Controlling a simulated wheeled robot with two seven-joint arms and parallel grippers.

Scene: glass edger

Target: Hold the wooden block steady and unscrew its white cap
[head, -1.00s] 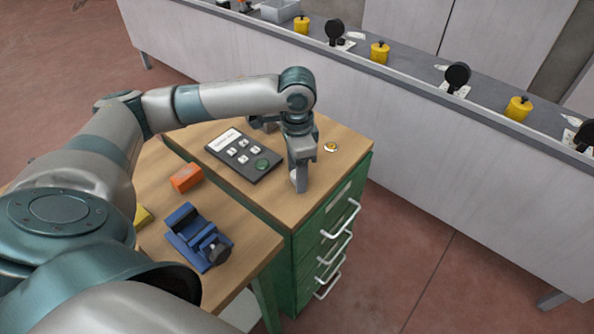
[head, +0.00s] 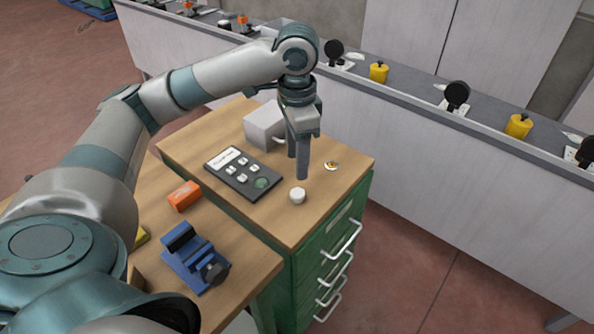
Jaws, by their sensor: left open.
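A small round white cap (head: 297,196) lies on the wooden top of the green drawer cabinet, near its front edge. My left gripper (head: 297,167) points down above and just behind the cap, open, with nothing between its fingers and apart from the cap. I cannot clearly make out the wooden block; my left arm covers part of the bench at the lower left. My right gripper is out of the picture.
A black control panel (head: 242,173), a light grey box (head: 264,126) and a small round yellow-rimmed piece (head: 331,166) are on the cabinet top (head: 230,205). A blue vise (head: 195,258) and an orange block (head: 184,195) are on the lower bench.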

